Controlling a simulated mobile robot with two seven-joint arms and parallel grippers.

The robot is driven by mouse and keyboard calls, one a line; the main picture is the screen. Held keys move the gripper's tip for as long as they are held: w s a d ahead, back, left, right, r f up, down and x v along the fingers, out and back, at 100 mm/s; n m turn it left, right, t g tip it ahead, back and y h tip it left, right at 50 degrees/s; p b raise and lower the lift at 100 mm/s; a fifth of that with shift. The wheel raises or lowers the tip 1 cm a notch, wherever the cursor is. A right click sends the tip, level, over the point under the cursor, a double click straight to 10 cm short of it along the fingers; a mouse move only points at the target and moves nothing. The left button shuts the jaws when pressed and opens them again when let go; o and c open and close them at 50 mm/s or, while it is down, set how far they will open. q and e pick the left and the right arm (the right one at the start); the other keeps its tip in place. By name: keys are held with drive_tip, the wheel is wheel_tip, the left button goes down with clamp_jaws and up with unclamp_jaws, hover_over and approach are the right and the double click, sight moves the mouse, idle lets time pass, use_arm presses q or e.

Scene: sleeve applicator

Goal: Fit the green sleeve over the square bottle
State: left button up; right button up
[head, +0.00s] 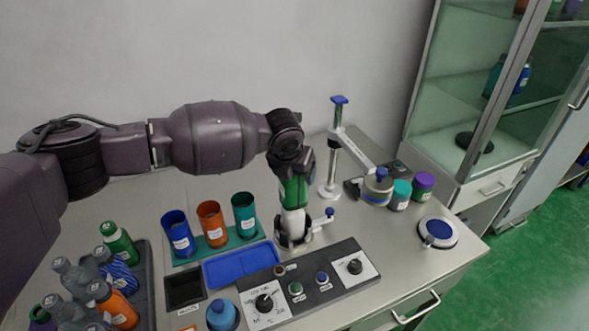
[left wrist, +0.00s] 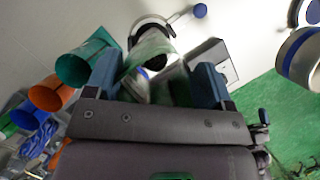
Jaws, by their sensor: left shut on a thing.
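I cannot tell whether this is the green sleeve alone or a sleeve around the square bottle. A white clamp ring with a blue knob (head: 328,212) is right beside the fingertips. An open teal-green cup (head: 244,213) stands in a row with an orange cup (head: 211,224) and a blue cup (head: 178,234). My right gripper is out of view.
A tray of several bottles (head: 118,242) is at the left. A blue tray (head: 240,265) and a control panel (head: 325,275) are in front. A stand with an arm (head: 337,160), lidded jars (head: 423,185) and a round blue-topped plate (head: 438,232) are at the right.

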use_arm(q)
drive_tip(key=shift+f, duration=0.6)
drive_tip(key=shift+f+b, duration=0.5)
drive_tip(key=shift+f, duration=0.8)
drive_tip(key=o, duration=0.9)
drive_tip(key=shift+c, duration=0.2)
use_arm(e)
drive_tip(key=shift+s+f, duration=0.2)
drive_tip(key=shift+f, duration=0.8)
